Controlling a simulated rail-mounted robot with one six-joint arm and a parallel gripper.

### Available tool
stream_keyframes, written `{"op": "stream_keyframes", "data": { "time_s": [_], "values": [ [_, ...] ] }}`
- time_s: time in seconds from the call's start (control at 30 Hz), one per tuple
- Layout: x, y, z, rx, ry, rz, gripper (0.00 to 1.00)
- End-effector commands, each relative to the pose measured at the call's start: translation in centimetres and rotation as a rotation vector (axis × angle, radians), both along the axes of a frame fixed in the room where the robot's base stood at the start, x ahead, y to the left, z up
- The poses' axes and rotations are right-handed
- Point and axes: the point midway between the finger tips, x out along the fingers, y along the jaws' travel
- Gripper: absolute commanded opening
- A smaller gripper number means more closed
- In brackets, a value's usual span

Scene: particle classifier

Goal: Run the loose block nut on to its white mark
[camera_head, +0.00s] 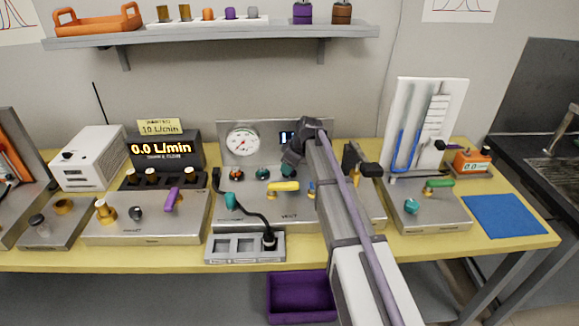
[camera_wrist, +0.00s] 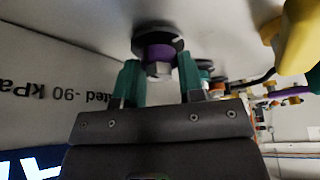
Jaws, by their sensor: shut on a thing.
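My gripper (camera_wrist: 157,80) reaches up with two teal fingers in the wrist view. In the head view my gripper (camera_head: 288,169) is at the steel bench unit (camera_head: 266,213) below the round gauge. The arm and fingers hide the nut there. I cannot make out a white mark in either view.
An orange fitting (camera_head: 236,173) and a teal fitting (camera_head: 262,174) stand left of my gripper. A yellow handle (camera_head: 284,187) is close in front, also large in the wrist view (camera_wrist: 299,38). A glass-tube board (camera_head: 423,120) stands right.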

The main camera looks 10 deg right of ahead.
Motion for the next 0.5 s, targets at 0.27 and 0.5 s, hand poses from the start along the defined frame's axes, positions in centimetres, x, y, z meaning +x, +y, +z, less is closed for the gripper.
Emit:
{"op": "stream_keyframes", "data": {
  "time_s": [0.27,0.5],
  "values": [
    [-0.03,0.01,-0.02,0.000,0.000,-0.009,0.12],
    [-0.09,0.00,-0.02,-0.001,0.000,-0.078,0.12]
  ]
}}
